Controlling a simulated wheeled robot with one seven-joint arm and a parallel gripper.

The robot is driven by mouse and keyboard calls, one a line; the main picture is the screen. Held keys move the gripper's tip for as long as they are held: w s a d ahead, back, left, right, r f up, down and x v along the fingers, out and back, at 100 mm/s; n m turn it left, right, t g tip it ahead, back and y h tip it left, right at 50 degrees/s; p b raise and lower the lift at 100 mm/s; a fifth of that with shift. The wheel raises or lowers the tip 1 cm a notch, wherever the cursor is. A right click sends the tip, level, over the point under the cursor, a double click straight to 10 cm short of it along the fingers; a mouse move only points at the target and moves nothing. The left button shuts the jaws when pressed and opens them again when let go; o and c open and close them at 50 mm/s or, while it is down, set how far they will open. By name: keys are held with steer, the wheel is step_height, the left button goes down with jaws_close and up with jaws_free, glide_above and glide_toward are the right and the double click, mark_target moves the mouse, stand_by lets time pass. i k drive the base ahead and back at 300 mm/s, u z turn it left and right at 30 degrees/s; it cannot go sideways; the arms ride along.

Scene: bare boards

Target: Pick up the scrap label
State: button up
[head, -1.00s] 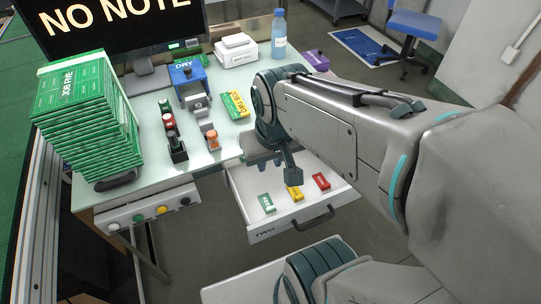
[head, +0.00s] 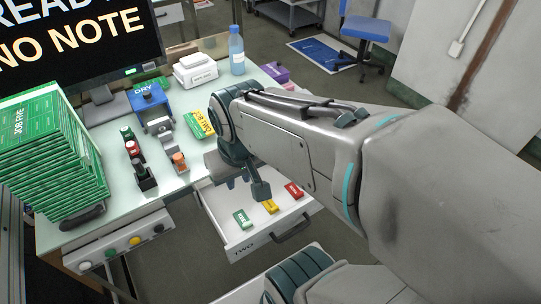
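Three small blocks with printed labels lie in the open drawer (head: 225,222) marked TWO: a green one (head: 242,219), a yellow one (head: 270,206) and a red one (head: 293,190). Their print is too small to read, so I cannot tell which is the scrap label. My gripper (head: 259,190) points down over the drawer, just behind the yellow block in the picture. One dark finger shows clearly; the rest is hidden by the wrist and arm. I cannot tell whether it is open or shut, and see nothing held.
A tall stack of green JOB FIVE packs (head: 50,150) stands at the bench's left. A blue DRY device (head: 150,105), several stamps (head: 140,170), a yellow-green box (head: 200,124), a white box (head: 196,72) and a bottle (head: 237,50) stand on the bench. A button panel (head: 125,245) is left of the drawer.

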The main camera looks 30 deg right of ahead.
mark_target(295, 192)
steer(key=k, duration=0.5)
steer(key=z, duration=0.45)
steer(key=i, duration=0.5)
steer(key=k, duration=0.5)
steer(key=u, duration=0.65)
steer(key=i, duration=0.5)
steer(key=z, duration=1.35)
